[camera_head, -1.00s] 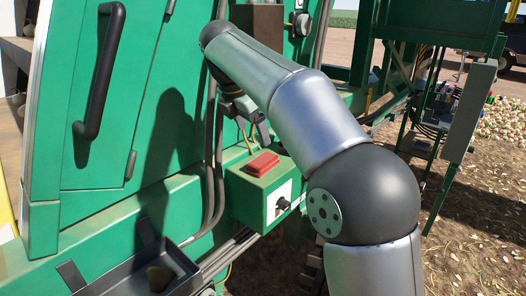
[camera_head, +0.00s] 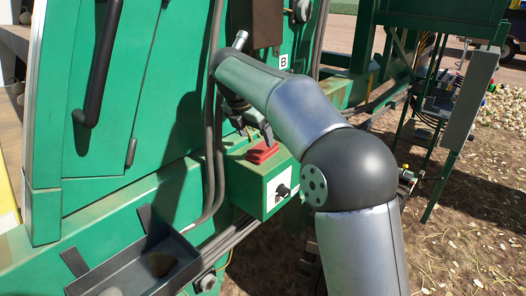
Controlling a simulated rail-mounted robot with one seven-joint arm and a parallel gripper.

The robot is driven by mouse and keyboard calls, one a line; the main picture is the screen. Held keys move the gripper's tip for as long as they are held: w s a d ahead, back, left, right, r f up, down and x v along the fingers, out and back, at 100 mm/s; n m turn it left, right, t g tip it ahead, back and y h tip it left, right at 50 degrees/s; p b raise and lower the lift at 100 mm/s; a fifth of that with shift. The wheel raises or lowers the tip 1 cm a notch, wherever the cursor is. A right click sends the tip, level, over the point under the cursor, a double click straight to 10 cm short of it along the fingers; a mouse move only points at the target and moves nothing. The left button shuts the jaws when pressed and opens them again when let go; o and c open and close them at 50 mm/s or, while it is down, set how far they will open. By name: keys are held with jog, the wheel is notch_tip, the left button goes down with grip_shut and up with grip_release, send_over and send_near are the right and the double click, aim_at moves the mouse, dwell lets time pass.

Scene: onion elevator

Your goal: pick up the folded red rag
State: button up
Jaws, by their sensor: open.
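The folded red rag (camera_head: 263,153) lies flat on top of a green control box (camera_head: 250,190) that juts out from the machine's side. My gripper (camera_head: 257,136) is just above and behind the rag, pointing down, with a dark finger close to the rag's back edge. The arm partly hides the gripper. I cannot tell whether a finger touches the rag. The jaws are open and hold nothing that I can see.
A black knob (camera_head: 283,191) sits on the box's front. Dark hoses (camera_head: 213,150) run down left of the box. A dark tray (camera_head: 140,270) with a brownish lump stands at lower left. A long black handle (camera_head: 101,65) is on the green panel. Open ground lies to the right.

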aim_at(261, 148)
jog(key=p+x, duration=0.1)
jog(key=x, duration=0.4)
jog(key=shift+s+d+f, duration=0.15)
jog(key=shift+d+f, duration=0.05)
jog(key=c, duration=1.1)
